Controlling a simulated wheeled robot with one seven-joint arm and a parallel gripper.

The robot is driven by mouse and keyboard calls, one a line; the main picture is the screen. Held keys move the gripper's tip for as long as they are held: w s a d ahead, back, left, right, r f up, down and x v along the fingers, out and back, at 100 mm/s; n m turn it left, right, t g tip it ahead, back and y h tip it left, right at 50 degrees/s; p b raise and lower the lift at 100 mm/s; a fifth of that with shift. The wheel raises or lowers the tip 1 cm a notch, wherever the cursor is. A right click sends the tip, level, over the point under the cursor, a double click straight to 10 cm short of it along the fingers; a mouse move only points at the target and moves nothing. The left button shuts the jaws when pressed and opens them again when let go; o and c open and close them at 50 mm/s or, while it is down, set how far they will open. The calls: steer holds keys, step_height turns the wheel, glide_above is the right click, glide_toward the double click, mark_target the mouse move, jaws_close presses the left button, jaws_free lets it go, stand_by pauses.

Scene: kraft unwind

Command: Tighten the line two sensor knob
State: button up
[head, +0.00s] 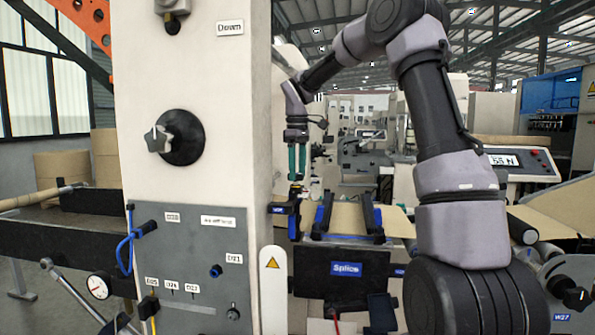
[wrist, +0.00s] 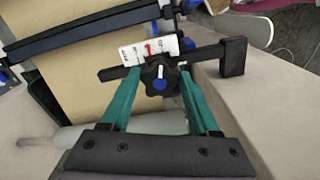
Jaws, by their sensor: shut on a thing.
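The sensor knob (wrist: 159,84) is a black star-shaped knob with a blue centre, in the middle of the wrist view. It sits on a dark bar (wrist: 213,57), just below a white scale (wrist: 149,48) with a red mark. My gripper (wrist: 160,75) has its green fingers on either side of the knob and is shut on it. In the head view my gripper (head: 297,176) points down behind the pale column, over the sensor bracket. The knob is too small to make out there. I cannot read a line number on the scale.
A pale column (head: 195,80) with a large black knob (head: 180,138) stands at the left. The splice table (head: 345,268) with blue-edged bars lies below my gripper. A brown web (wrist: 90,85) runs beside the bracket.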

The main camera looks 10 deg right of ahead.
steer(key=m, duration=0.3)
steer(key=shift+a+r+m, duration=0.1)
steer(key=shift+r+m, duration=0.15)
steer(key=shift+m, duration=0.15)
steer(key=m, duration=0.3)
steer(key=shift+a, duration=0.1)
steer(key=m, duration=0.4)
steer(key=shift+a+m, duration=0.15)
steer(key=shift+m, duration=1.65)
steer(key=o, duration=1.4)
steer(key=shift+f, duration=0.1)
